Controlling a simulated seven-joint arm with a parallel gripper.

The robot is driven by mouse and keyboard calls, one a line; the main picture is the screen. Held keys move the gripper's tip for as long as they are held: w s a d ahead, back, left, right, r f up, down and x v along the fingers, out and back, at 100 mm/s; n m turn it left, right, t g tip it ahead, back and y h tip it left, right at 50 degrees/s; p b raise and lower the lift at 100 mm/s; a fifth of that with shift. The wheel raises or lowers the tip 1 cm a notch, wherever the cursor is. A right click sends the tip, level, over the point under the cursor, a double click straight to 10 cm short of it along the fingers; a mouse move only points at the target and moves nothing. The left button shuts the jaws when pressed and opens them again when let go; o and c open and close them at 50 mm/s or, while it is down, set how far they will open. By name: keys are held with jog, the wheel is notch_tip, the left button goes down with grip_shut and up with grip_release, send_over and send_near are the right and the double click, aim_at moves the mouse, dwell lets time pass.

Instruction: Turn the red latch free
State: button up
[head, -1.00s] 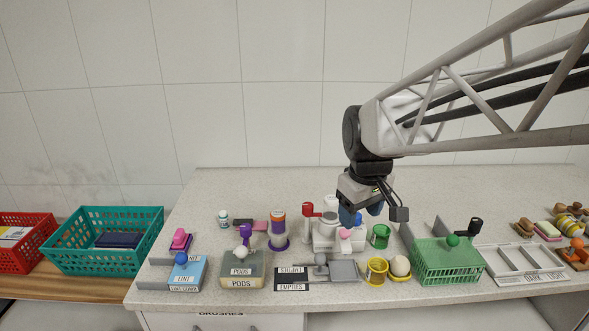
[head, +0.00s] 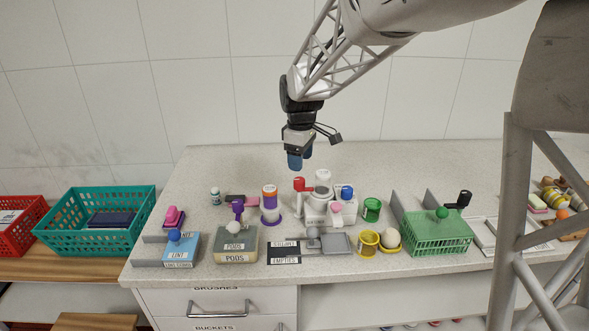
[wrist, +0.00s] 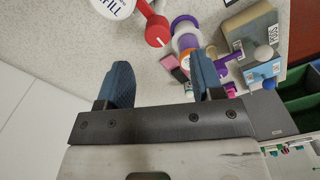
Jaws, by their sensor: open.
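The red latch (head: 302,185) sits at the upper left of a white device (head: 316,211) in the middle of the counter. It has a round red knob and a short arm pointing right towards the device. In the wrist view the red latch (wrist: 156,28) lies beyond the fingertips, next to a white round lid (wrist: 112,6). My gripper (head: 300,160) hangs above and behind the latch with its blue fingers apart, empty and not touching it. The gripper also shows in the wrist view (wrist: 160,75).
A purple-and-orange canister (head: 270,208) stands just left of the latch. A blue knob (head: 347,192) and a green cup (head: 372,210) are to the right. Labelled boxes and a green basket (head: 437,232) line the front. The counter behind is clear.

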aim_at(299, 179)
jog(key=shift+w+a+f, duration=0.2)
jog(key=shift+w, duration=0.2)
jog(key=shift+f, duration=0.1)
jog(key=shift+f, duration=3.85)
jog(key=c, duration=0.9)
